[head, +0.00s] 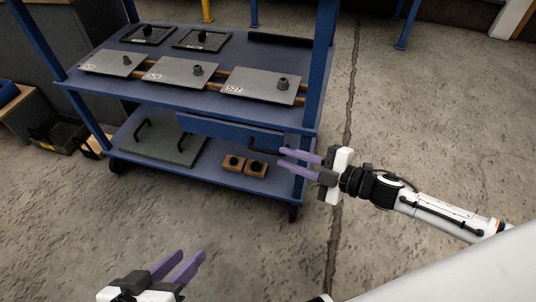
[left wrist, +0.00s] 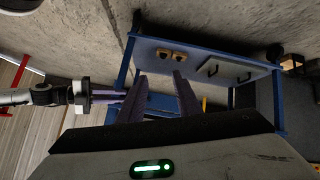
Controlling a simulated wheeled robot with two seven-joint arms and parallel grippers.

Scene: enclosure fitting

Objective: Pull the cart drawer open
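The blue cart (head: 95,85) stands ahead. Its blue drawer (head: 228,132) sits under the right part of the middle shelf and looks shut. A black bar handle (head: 262,149) is on the drawer's front near its right end. My right gripper (head: 281,157) is open, with its purple fingertips at the right end of the handle. I cannot tell whether they touch it. It also shows at the left of the left wrist view (left wrist: 96,97). My left gripper (head: 192,254) is open and empty, low in front of the cart; its spread fingers show in the left wrist view (left wrist: 160,75).
The middle shelf holds several grey plates (head: 262,85) with knobs and two black trays (head: 203,39). The lower shelf holds a grey-green panel (head: 160,142) with black handles and two small wooden blocks (head: 256,169). The floor (head: 420,130) before and right of the cart is clear.

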